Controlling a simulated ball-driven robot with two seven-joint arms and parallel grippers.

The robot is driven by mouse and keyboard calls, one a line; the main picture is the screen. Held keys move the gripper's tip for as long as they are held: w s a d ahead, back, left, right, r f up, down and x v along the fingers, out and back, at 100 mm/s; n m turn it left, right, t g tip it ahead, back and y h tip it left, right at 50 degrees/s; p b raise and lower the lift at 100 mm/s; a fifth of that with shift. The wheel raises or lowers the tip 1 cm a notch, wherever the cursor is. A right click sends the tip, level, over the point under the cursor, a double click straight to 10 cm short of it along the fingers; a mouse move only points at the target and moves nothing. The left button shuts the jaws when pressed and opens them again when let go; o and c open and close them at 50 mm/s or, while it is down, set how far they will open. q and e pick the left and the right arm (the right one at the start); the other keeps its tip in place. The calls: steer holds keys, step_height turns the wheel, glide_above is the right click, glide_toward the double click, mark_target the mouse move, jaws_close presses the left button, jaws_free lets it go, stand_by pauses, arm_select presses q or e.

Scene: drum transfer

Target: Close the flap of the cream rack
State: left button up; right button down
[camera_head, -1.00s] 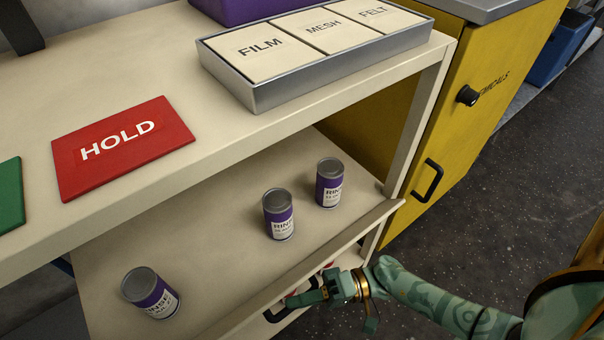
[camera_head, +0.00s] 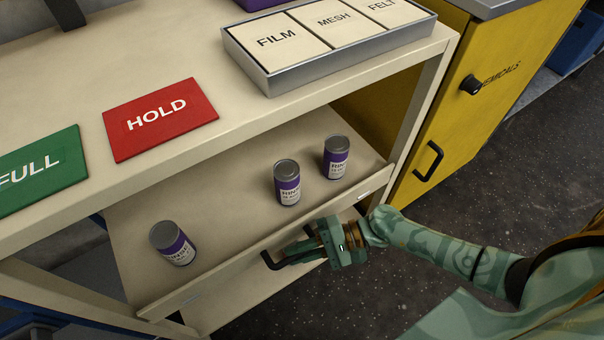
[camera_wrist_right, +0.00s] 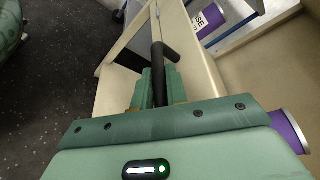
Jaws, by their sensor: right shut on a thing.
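The cream rack (camera_head: 80,235) has a lower shelf with a cream flap (camera_head: 215,280) along its front. The flap has a black bar handle (camera_head: 268,261). The flap leans outward at the shelf's front edge; its exact angle is hard to tell. My right gripper (camera_head: 287,257) comes in from the right and is shut on this handle. In the right wrist view, the gripper's fingers (camera_wrist_right: 156,92) close around the black handle (camera_wrist_right: 164,60), with the cream flap (camera_wrist_right: 118,90) behind it. My left gripper is not in view.
Three purple rinse cans (camera_head: 173,243) (camera_head: 287,182) (camera_head: 336,157) stand on the lower shelf behind the flap. On top are a red HOLD mat (camera_head: 160,140), a green FULL mat (camera_head: 40,190) and a grey tray (camera_head: 330,78). A yellow cabinet (camera_head: 455,120) stands at the right.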

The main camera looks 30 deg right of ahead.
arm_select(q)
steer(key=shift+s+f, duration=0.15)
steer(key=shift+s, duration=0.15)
arm_select(e)
steer(key=shift+w+r, duration=0.1)
steer(key=shift+w, duration=0.05)
steer(key=c, duration=1.4)
jaws_free()
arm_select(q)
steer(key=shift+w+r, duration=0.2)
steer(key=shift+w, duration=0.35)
arm_select(e)
steer(key=v, duration=1.6)
steer(key=shift+d, duration=0.15)
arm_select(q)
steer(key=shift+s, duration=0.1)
arm_select(e)
steer(key=shift+r, duration=0.1)
